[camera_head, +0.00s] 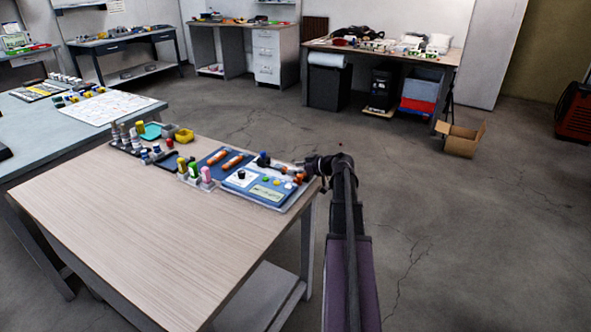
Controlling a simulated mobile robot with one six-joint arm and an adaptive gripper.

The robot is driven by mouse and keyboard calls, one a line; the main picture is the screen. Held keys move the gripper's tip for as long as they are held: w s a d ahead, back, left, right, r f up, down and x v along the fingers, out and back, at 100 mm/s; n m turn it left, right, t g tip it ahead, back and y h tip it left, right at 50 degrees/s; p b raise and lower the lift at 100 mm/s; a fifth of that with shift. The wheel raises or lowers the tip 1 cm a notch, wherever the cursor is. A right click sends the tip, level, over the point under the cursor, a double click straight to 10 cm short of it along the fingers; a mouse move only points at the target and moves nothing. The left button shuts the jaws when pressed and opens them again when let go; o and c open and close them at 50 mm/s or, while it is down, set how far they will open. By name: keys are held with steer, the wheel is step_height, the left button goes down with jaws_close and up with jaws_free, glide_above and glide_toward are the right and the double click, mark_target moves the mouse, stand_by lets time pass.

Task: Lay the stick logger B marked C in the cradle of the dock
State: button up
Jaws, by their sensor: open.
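Two orange sticks, probably the stick loggers, lie on a dark blue mat (202,163) near the far edge of the wooden table: a left one (216,158) and a right one (233,162). Their letters are too small to read, so I cannot tell which is B marked C. A blue and white panel unit (240,181) with knobs and a pale label, possibly the dock, sits right of the mat at the table's right edge. Its cradle cannot be made out. My gripper (306,170) is open beside the unit's far right corner, small and partly merged with orange parts there.
Yellow, green and pink bottles (194,172) stand in a rack left of the unit. Dark and yellow-capped containers, a teal dish (152,131) and yellow bins (184,135) stand farther left. The wooden tabletop (140,230) is clear in front. A cardboard box (460,140) lies on the floor behind.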

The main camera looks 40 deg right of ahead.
steer(key=shift+r, duration=0.25)
steer(key=shift+r+p, duration=2.85)
steer(key=shift+p, duration=0.15)
